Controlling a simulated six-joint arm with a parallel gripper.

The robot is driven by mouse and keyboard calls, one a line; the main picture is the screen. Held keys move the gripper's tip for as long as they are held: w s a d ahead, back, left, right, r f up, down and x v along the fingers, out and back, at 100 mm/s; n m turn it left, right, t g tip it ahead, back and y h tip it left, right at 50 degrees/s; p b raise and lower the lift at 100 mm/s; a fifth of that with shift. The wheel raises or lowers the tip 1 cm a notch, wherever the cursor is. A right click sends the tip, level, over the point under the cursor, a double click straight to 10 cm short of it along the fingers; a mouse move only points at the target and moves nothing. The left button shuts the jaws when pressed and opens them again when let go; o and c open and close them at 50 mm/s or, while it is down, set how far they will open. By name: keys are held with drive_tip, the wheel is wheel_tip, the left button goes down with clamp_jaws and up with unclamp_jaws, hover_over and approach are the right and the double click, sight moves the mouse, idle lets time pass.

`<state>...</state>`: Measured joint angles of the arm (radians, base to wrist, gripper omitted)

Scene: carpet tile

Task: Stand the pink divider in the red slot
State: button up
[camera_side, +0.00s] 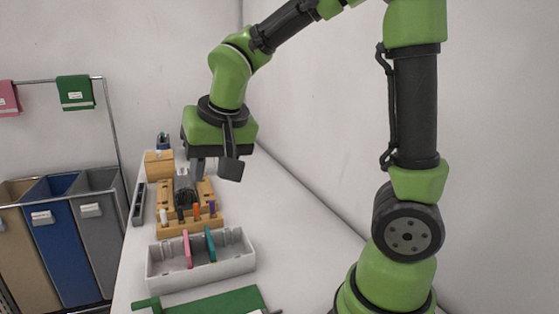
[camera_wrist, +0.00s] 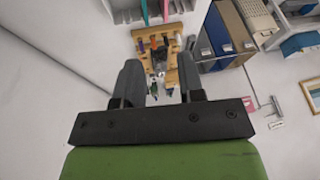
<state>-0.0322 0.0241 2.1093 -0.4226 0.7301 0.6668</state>
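The pink divider (camera_side: 187,250) stands upright in a pale grey tray (camera_side: 160,276), left of a teal divider (camera_side: 210,243). In the wrist view the pink divider (camera_wrist: 165,10) is partly cut off by the top edge, as is the tray. I cannot make out a red slot in either view. My gripper (camera_side: 214,167) is high above the bench, behind the tray in the side view. In the wrist view its two fingers (camera_wrist: 158,68) are spread, with nothing held between them.
A wooden organizer (camera_side: 171,229) holding pens and small items stands behind the tray, with a wooden box (camera_side: 158,163) farther back. A green board (camera_side: 225,302) lies in front. The white bench (camera_side: 285,222) is clear to the right. Bins (camera_side: 72,238) stand left.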

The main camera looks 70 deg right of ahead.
drive_tip(key=s+a+r+n+t+y, duration=0.1)
drive_tip(key=s+a+r, duration=0.1)
drive_tip(key=s, duration=0.4)
drive_tip(key=s+a+r+n+t+y, duration=0.1)
drive_tip(key=s+a+r+n+y, duration=0.1)
drive_tip(key=s, duration=0.5)
drive_tip(key=shift+s+r+n+t, duration=0.15)
drive_tip(key=shift+s+n+t, duration=0.15)
